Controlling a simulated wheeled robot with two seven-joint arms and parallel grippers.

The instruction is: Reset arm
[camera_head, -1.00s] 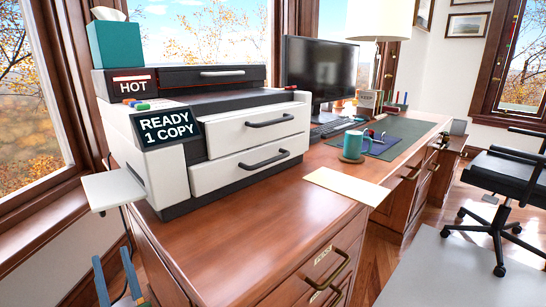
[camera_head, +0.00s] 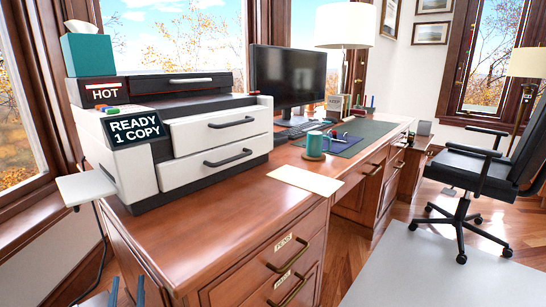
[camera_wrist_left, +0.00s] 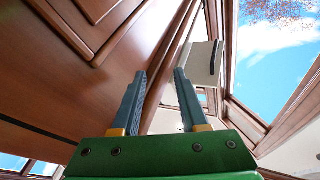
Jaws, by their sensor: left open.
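My left gripper (camera_head: 126,284) shows only as two blue-grey fingertips at the bottom left edge of the head view, beside the left end of the wooden desk (camera_head: 225,232). In the left wrist view, its two fingers (camera_wrist_left: 160,72) stand apart on a green mount with yellow finger bases. Nothing is between them. A wooden desk panel (camera_wrist_left: 50,85) fills the left of that view. My right gripper is in neither view.
A printer (camera_head: 170,130) stands on the desk, its pale side tray (camera_head: 84,188) jutting out left, above the left gripper. A mug (camera_head: 314,147), paper (camera_head: 305,180) and monitor (camera_head: 288,80) are farther right. A black chair (camera_head: 480,170) stands on the right, with open floor before it.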

